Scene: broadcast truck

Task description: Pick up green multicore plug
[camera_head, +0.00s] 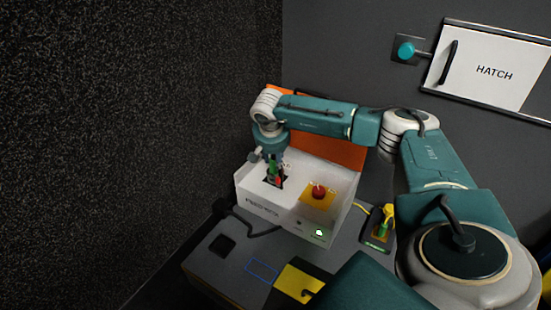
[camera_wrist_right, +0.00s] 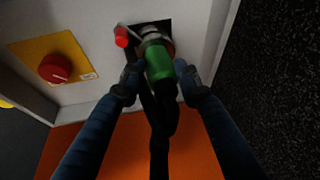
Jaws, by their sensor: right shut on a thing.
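The green multicore plug (camera_wrist_right: 159,65) is a green cylinder with a metal collar at a dark socket opening in the white box (camera_wrist_right: 85,93). A black cable hangs from its near end. In the head view the plug (camera_head: 273,168) shows small at the dark opening on top of the box (camera_head: 251,195). My right gripper (camera_wrist_right: 160,82) is shut on the plug, one finger on each side; in the head view the gripper (camera_head: 271,160) reaches down over it. A small red part (camera_wrist_right: 121,37) sits beside the collar. My left gripper is out of view.
A red button (camera_head: 319,191) on a yellow plate sits on the box beside the socket. An orange panel (camera_head: 345,152) stands behind it. A yellow-and-green connector (camera_head: 386,217) stands to the right. The grey bench (camera_head: 225,270) is partly bare. A wall hatch (camera_head: 494,72) is upper right.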

